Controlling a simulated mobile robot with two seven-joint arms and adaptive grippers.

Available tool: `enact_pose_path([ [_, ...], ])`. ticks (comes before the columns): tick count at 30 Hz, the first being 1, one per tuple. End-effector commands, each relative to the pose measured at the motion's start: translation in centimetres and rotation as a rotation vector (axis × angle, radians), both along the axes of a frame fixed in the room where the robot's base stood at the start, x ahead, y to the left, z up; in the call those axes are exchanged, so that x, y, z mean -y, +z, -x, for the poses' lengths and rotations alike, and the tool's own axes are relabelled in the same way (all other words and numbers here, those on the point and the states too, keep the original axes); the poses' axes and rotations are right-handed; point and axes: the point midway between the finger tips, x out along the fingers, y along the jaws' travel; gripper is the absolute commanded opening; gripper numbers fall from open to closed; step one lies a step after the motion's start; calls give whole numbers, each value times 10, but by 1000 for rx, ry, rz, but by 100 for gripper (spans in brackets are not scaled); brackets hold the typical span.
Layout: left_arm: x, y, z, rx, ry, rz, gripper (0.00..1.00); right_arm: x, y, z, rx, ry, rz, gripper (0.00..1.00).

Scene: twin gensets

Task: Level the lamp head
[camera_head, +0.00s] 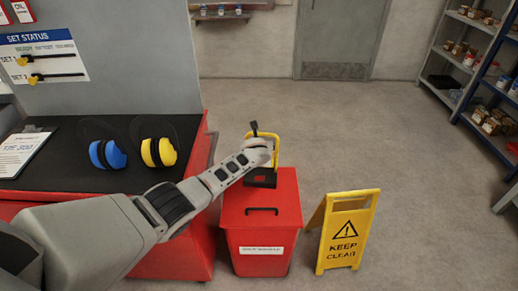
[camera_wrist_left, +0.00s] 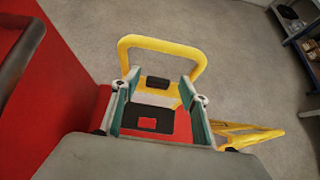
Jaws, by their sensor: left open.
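The work lamp stands on top of a red lidded bin (camera_head: 262,215). Its yellow tube frame (camera_head: 277,143) rises behind my left gripper, and its dark lamp head (camera_head: 262,181) shows just below the wrist. In the left wrist view the yellow frame (camera_wrist_left: 165,42) arches beyond the fingers. My wrist hides much of the lamp in the head view. My right gripper is not in view.
A yellow KEEP CLEAR sign (camera_head: 345,235) stands right of the bin. A red bench with a dark top (camera_head: 60,180) holds blue ear defenders (camera_head: 108,154) and yellow ones (camera_head: 158,152). Shelves (camera_head: 480,75) stand at the far right. The floor beyond is clear.

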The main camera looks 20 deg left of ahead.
Motion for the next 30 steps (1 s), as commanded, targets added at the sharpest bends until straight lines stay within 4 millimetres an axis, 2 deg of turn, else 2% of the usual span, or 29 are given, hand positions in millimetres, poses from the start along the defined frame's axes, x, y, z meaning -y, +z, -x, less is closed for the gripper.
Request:
enact_pose_path([
  [30, 13, 60, 80, 0, -2, -1, 44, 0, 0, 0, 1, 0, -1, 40],
])
